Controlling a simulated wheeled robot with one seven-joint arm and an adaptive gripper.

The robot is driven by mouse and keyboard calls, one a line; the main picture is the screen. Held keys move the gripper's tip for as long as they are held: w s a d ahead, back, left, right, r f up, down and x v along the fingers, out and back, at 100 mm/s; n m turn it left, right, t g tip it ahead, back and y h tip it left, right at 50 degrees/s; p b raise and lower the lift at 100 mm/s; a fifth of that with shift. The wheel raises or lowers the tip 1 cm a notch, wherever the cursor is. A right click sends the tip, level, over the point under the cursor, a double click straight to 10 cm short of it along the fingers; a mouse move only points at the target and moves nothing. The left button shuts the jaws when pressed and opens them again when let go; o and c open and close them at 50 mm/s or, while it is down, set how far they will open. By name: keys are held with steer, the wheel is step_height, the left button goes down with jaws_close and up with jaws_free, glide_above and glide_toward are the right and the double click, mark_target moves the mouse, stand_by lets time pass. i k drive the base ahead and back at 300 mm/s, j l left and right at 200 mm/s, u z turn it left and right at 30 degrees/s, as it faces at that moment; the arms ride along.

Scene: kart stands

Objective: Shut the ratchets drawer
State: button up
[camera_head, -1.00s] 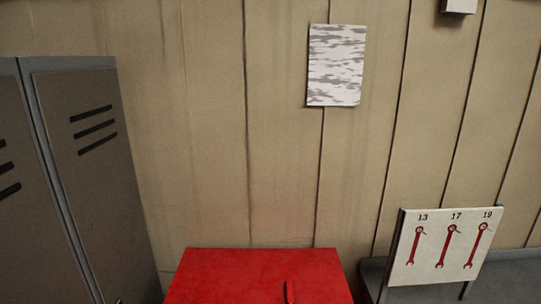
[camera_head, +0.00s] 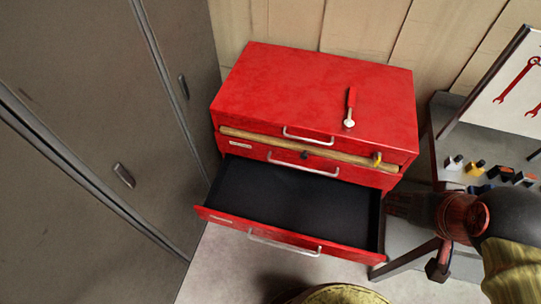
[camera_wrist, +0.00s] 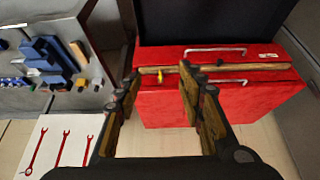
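A red tool chest (camera_head: 310,85) stands against the wall. Its lower drawer (camera_head: 260,228) is pulled well out, with a black, empty-looking inside and a silver handle. Two drawer fronts above it are shut. The small labels are unreadable, so I cannot tell which says ratchets. My gripper (camera_head: 398,205) is at the right side of the open drawer in the head view; whether it touches is unclear. In the wrist view my gripper (camera_wrist: 160,95) has its fingers apart with nothing held. The chest (camera_wrist: 225,103) and the drawer's dark inside (camera_wrist: 215,20) show beyond them, upside down.
A wooden rod (camera_head: 240,134) with a yellow hook (camera_head: 377,158) runs across the chest front. A red-handled tool (camera_head: 350,105) lies on top. Grey lockers (camera_head: 80,110) stand close on the left. A grey bench (camera_head: 450,180) with small parts and a wrench board (camera_head: 520,90) is on the right.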

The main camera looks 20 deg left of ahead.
mark_target(320, 214)
steer(key=u, duration=1.55)
steer(key=k+l+z, duration=0.15)
steer(key=l+z, duration=0.1)
steer(key=l, duration=0.2)
